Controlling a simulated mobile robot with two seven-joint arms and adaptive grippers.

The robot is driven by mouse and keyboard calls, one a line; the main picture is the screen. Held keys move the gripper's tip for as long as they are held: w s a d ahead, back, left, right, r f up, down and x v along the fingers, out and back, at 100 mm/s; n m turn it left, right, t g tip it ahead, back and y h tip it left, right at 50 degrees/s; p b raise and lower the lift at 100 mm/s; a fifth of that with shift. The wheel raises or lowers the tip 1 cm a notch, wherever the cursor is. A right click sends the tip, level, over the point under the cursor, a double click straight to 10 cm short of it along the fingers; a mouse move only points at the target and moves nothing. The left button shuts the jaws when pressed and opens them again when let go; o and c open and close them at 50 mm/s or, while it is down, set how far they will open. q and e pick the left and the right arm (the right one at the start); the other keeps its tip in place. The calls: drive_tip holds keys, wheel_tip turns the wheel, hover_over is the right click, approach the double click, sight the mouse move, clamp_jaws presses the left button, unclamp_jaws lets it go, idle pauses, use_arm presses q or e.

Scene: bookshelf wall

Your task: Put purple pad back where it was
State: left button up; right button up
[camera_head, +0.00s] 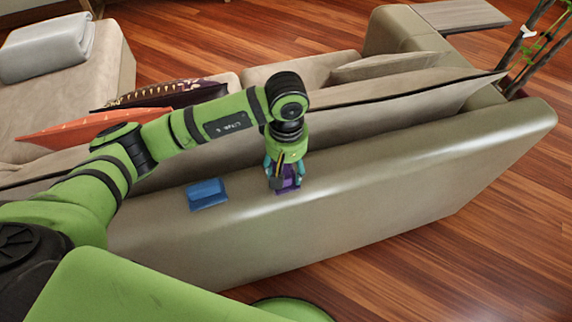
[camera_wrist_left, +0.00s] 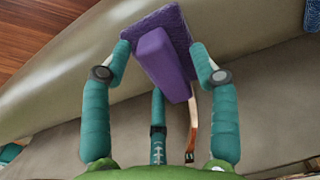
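The purple pad (camera_head: 288,180) is at the top edge of the grey-beige sofa back (camera_head: 400,165), directly below my left gripper (camera_head: 284,172). In the left wrist view the purple pad (camera_wrist_left: 165,60) shows a flat textured plate with a raised block. Two teal fingers of my left gripper (camera_wrist_left: 161,52) stand apart on either side of the block, with narrow gaps beside it. The fingertips are close to the plate's edges; whether they touch is unclear. A third finger is below the block. The pad appears to rest on the sofa back. My right gripper is not in view.
A blue pad (camera_head: 207,194) lies on the sofa back to the left of the purple pad. Orange (camera_head: 75,131) and dark patterned (camera_head: 160,93) cushions are on the seat. A plant (camera_head: 530,50) stands at the right. The sofa top right of the gripper is clear.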

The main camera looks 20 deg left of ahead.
sight(286, 167)
use_arm(q)
wheel_tip(286, 167, up, 12)
drive_tip(key=b, duration=0.2)
drive_tip(key=shift+b, duration=0.4)
drive_tip(key=shift+d, duration=0.1)
